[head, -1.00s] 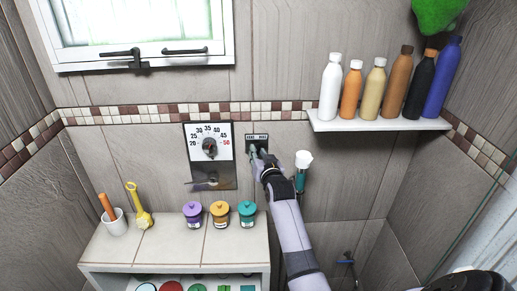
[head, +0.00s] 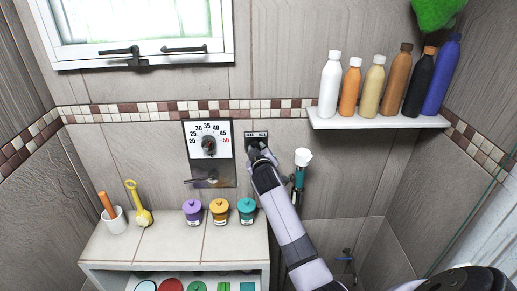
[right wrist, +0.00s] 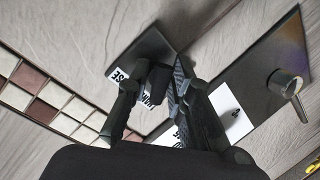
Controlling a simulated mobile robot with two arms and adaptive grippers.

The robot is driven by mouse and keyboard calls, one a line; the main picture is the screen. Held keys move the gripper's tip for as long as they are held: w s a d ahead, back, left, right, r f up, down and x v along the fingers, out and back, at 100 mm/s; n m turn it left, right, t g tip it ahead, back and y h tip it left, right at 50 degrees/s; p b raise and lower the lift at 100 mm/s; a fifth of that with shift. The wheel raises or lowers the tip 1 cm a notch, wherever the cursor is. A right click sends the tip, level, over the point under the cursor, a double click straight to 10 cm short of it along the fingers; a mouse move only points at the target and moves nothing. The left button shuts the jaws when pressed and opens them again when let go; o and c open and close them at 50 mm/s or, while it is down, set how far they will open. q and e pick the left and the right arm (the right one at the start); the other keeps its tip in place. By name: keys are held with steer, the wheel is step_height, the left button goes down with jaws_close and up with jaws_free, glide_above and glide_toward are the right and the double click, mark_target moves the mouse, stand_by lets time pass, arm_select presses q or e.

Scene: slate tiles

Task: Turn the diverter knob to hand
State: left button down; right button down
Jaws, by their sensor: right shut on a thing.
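The diverter plate (head: 249,136) is a small dark plate on the tiled wall, with two white labels along its top edge. My right gripper (head: 259,153) is at this plate and hides the knob in the head view. In the right wrist view the dark plate (right wrist: 150,48) lies tilted behind the fingers. The dark knob (right wrist: 153,88) is between the two black fingers of the right gripper (right wrist: 155,92), which are shut on it. The fingers partly cover the labels, and the knob's pointing direction cannot be told. My left gripper is not in view.
A temperature dial panel (head: 222,172) with a lever is left of the plate. A hand shower (head: 303,158) hangs close on the right. A shelf (head: 380,124) with several bottles is at upper right. A ledge (head: 165,245) with several jars (head: 219,211) stands below left.

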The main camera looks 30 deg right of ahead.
steer(key=shift+a+f+n, duration=0.1)
steer(key=shift+n, duration=0.4)
steer(key=c, duration=1.6)
jaws_free()
steer(key=shift+s, duration=0.1)
steer(key=v, duration=1.2)
steer(key=shift+a, duration=0.1)
